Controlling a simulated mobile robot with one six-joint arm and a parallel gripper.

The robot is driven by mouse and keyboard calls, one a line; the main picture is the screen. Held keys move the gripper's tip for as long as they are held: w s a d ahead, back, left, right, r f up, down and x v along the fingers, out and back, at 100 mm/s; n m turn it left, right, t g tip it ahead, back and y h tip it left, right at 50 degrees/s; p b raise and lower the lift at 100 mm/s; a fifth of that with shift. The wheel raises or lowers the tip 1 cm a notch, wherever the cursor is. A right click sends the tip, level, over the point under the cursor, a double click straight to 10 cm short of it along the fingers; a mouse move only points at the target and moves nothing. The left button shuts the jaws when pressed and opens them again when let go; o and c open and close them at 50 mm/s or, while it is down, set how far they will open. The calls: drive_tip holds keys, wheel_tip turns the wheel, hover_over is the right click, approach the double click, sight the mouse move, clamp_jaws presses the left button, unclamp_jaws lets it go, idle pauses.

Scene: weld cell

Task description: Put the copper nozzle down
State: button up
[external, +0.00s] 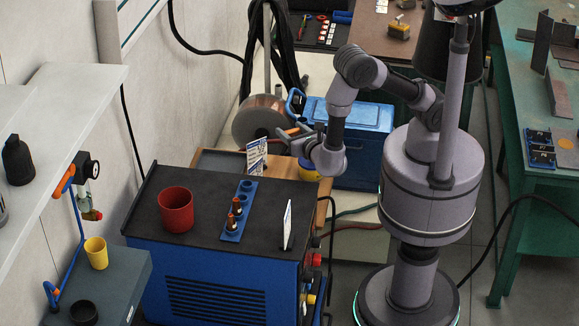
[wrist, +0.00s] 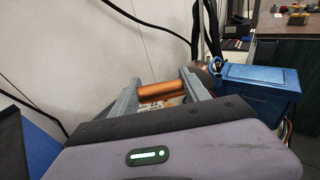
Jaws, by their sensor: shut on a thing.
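The copper nozzle (wrist: 157,90) is an orange-copper cylinder lying crosswise between the two grey fingers of my gripper (wrist: 156,94) in the wrist view. My gripper is shut on it. In the external view my gripper (external: 291,134) is up in the air beyond the back right corner of the blue machine (external: 200,280) with the black top. The nozzle is small there and partly hidden by the fingers. A blue rack (external: 245,190) on the black top holds small copper-coloured pieces at its near part.
A red cup (external: 176,212) and an upright white card (external: 287,225) stand on the black top. A printed sign (external: 257,155) stands behind it, near a wire spool (external: 260,118). A blue box (external: 360,130) is right of my gripper. Much of the black top is clear.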

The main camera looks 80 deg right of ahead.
drive_tip(key=s+a+n+t+y+p, duration=0.1)
drive_tip(key=s+a+n+y, duration=0.1)
drive_tip(key=a, duration=0.5)
drive_tip(key=s+a+r+n+t+y+p, duration=0.1)
drive_tip(key=s+a+t+y, duration=0.1)
drive_tip(key=s+a, duration=0.2)
drive_tip(key=a, duration=0.3)
drive_tip(key=shift+s+a+n+t, duration=0.2)
drive_tip(key=shift+s+n+t, duration=0.1)
drive_tip(key=shift+s+n, duration=0.1)
drive_tip(key=s+a+n+y, duration=0.1)
drive_tip(key=s+a+y, duration=0.1)
drive_tip(key=s+a, duration=0.1)
drive_tip(key=s+a+r+n+t+y+p, duration=0.1)
drive_tip(key=s+a+n+y, duration=0.1)
drive_tip(key=s, duration=0.3)
drive_tip(key=s+a+n+t+y, duration=0.1)
drive_tip(key=s+a, duration=0.3)
drive_tip(key=a, duration=0.1)
drive_tip(key=shift+s+r+y+p, duration=0.15)
drive_tip(key=shift+r+y+p, duration=0.15)
drive_tip(key=shift+r+y, duration=0.1)
drive_tip(key=b, duration=0.4)
hover_over(294, 217)
drive_tip(key=shift+f, duration=0.85)
wheel_tip(294, 217, down, 3)
drive_tip(key=shift+a+f+b, duration=0.1)
drive_tip(key=shift+f+b, duration=0.05)
drive_tip(key=shift+b, duration=0.55)
drive_tip(key=o, duration=1.5)
